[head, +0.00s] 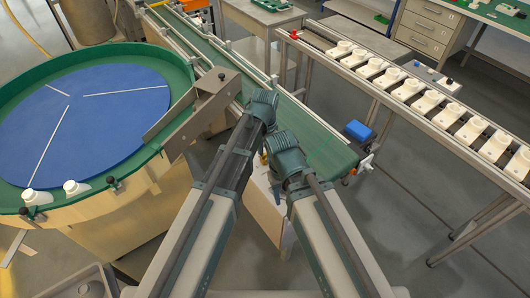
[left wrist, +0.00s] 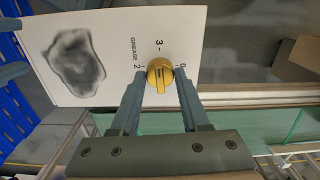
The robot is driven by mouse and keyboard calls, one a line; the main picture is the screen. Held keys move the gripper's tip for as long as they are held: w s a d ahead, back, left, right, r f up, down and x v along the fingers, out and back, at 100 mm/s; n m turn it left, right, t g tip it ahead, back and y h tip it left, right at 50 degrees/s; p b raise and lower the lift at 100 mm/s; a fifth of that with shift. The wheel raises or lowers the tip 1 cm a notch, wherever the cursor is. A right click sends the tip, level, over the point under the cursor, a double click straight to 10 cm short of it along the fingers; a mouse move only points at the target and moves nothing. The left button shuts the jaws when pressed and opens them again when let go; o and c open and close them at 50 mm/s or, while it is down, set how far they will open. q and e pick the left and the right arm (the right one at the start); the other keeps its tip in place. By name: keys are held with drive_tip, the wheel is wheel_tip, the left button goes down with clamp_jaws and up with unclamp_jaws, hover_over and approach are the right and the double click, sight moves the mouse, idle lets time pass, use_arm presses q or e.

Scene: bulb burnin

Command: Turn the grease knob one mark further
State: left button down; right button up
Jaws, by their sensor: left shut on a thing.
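The yellow grease knob (left wrist: 159,74) sits on a white panel (left wrist: 120,25) in the left wrist view. The panel carries the word GREASE, a 3 above the knob and a 2 at its left; another mark at the right is partly hidden by a finger. A dark line runs roughly up and down on the knob; I cannot tell which end is the pointer. My left gripper (left wrist: 160,84) is shut on the knob, one finger on each side. In the head view my arms largely hide this spot. My right gripper cannot be made out.
A green conveyor (head: 322,143) runs behind my arms, with a blue box (head: 358,130) near its end. A round table with a blue disc (head: 75,125) stands at left. A rail with several white pieces (head: 408,90) crosses at right. Grey floor lies between.

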sight(264, 155)
use_arm(q)
drive_tip(key=shift+m, duration=0.5)
drive_tip(key=shift+c, duration=1.9)
unclamp_jaws()
drive_tip(key=shift+r, duration=0.1)
use_arm(e)
drive_tip(key=shift+r, duration=0.15)
use_arm(q)
wheel_tip(264, 155, up, 14)
drive_tip(key=p, duration=1.3)
drive_tip(key=shift+f+p, duration=0.2)
drive_tip(key=shift+p, duration=0.2)
use_arm(e)
wheel_tip(264, 155, up, 14)
drive_tip(key=shift+f, duration=0.2)
use_arm(q)
drive_tip(key=shift+s+a, duration=0.1)
